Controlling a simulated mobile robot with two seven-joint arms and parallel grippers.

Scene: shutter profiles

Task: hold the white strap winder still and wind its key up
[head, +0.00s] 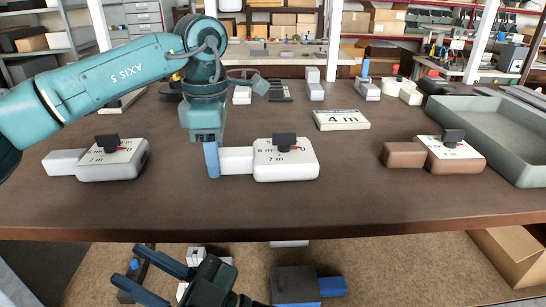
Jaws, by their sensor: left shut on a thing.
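The white strap winder (262,172) stands on the brown table in the middle of the head view. Its dial plate carries numbers such as 6 m and 7 m and a small red pointer. A black key (285,141) sits on top of the dial. My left gripper (212,160) points down at the left end of the winder's narrow block and is shut on it; the far finger is mostly hidden. My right gripper (127,263) is low, in front of the table edge, with its two blue fingers apart and nothing between them.
A sign (341,120) reading 4 m stands behind the winder. A grey winder (128,171) is to the left, a brown winder (455,166) to the right, both with black keys. A grey tray (527,172) lies at the far right. The table's front strip is clear.

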